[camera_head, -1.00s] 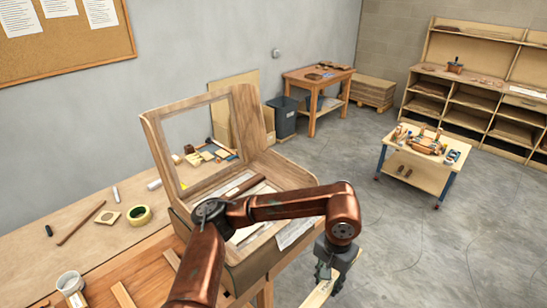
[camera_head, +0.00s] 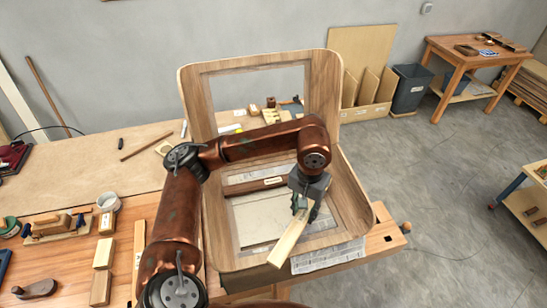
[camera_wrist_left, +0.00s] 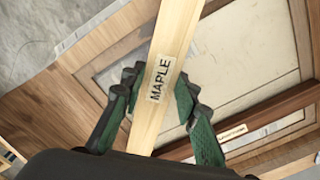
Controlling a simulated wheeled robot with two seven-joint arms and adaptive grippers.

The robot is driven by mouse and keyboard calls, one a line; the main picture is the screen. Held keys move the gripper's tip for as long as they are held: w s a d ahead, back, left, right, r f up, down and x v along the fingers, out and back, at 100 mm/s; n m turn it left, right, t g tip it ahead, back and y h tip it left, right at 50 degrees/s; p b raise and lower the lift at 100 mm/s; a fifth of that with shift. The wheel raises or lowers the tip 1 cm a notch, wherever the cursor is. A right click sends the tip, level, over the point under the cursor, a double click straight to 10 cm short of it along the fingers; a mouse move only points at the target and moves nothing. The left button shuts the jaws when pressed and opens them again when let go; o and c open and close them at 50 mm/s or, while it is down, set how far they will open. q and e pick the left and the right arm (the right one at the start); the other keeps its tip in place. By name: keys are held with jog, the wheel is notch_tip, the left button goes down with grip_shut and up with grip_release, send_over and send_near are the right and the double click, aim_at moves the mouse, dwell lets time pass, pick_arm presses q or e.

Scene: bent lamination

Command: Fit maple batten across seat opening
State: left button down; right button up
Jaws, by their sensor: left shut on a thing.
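The pale maple batten (camera_head: 287,243) is held in my left gripper (camera_head: 301,204), above the right part of the seat. In the left wrist view the batten (camera_wrist_left: 172,45) reads "MAPLE", and the green fingers (camera_wrist_left: 160,105) close on both its sides. The bent-wood seat (camera_head: 352,208) has a rectangular opening with a pale panel (camera_head: 255,222) showing inside. The batten appears raised and slanted, its near end over the seat's front edge. A dark batten (camera_wrist_left: 270,115) with a small label lies across the opening. My arm hides part of the seat and opening. My right gripper is out of view.
The upright back (camera_head: 192,100) of the seat piece stands behind with its own opening.

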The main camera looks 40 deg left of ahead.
aim_at(301, 211)
pick_arm(q)
jog(key=r+n+p, duration=0.1)
jog(key=a+r+n+p, duration=0.1)
jog(key=r+n+p, duration=0.1)
jog(key=shift+w+n, duration=0.2)
jog(key=shift+n, duration=0.1)
jog(key=s+a+r+n+p, duration=0.1)
jog(key=a+r+n+p, duration=0.3)
jog(key=n+p, duration=0.6)
jog(key=a+r+n+p, duration=0.2)
jog(key=r+n+p, duration=0.4)
jog(key=n, duration=0.8)
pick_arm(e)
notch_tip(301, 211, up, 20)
pick_arm(q)
jog(key=shift+d+f+b, duration=0.15)
jog(key=shift+f+b, duration=1.95)
jog(key=shift+f, duration=3.4)
notch_tip(301, 211, down, 4)
jog(key=b, duration=0.4)
jog(key=shift+f, duration=0.35)
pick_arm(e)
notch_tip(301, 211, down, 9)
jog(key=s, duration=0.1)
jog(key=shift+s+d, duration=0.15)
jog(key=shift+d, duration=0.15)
